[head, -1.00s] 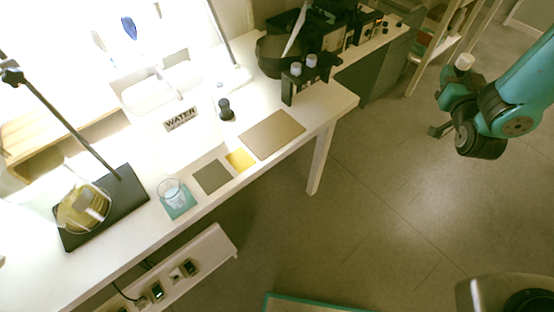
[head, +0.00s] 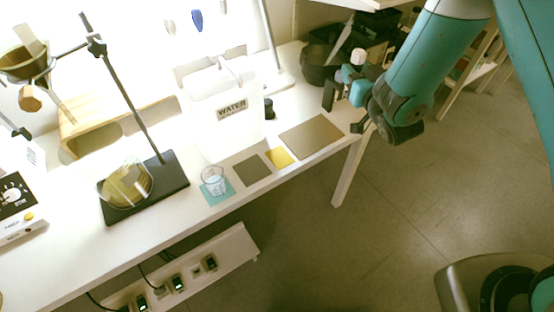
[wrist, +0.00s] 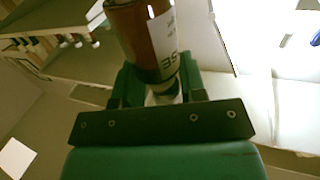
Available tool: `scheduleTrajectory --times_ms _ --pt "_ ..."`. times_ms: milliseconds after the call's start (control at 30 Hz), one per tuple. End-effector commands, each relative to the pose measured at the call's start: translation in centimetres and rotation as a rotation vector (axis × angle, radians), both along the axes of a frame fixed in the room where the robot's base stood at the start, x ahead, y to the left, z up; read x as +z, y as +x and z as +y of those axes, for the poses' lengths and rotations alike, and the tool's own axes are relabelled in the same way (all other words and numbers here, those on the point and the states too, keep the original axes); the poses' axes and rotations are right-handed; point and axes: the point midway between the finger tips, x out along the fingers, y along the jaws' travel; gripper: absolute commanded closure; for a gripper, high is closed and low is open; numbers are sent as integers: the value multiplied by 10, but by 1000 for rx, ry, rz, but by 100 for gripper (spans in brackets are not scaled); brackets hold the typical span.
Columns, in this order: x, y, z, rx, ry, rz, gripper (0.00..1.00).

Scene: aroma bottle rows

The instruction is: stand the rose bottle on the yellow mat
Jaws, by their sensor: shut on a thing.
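The rose bottle (wrist: 138,42) is reddish brown with a white label ending in "SE". It shows in the wrist view, with its lower end between the jaws. My gripper (wrist: 163,88) is shut on it. In the head view my gripper (head: 345,108) is at the right, above the bench's right end; I cannot make out the bottle clearly there. The yellow mat (head: 280,157) is a small square near the bench's front edge, left of and below my gripper. It is bare.
A brown board (head: 312,137) lies right of the yellow mat. Left are a bare grey mat (head: 252,169) and a teal mat (head: 216,200) bearing a glass beaker (head: 214,181).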

Motion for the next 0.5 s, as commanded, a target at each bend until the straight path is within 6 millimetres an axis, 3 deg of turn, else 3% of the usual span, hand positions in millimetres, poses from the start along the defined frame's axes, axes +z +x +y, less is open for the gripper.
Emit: scheduleTrajectory --times_ms 33,200,333,500 --pt "-3 -3 25 51 -2 -1 90" --pt "-1 -18 97 186 -2 -2 90" --pt "4 -31 137 255 2 -8 90" --pt "10 -43 167 304 9 -16 90"
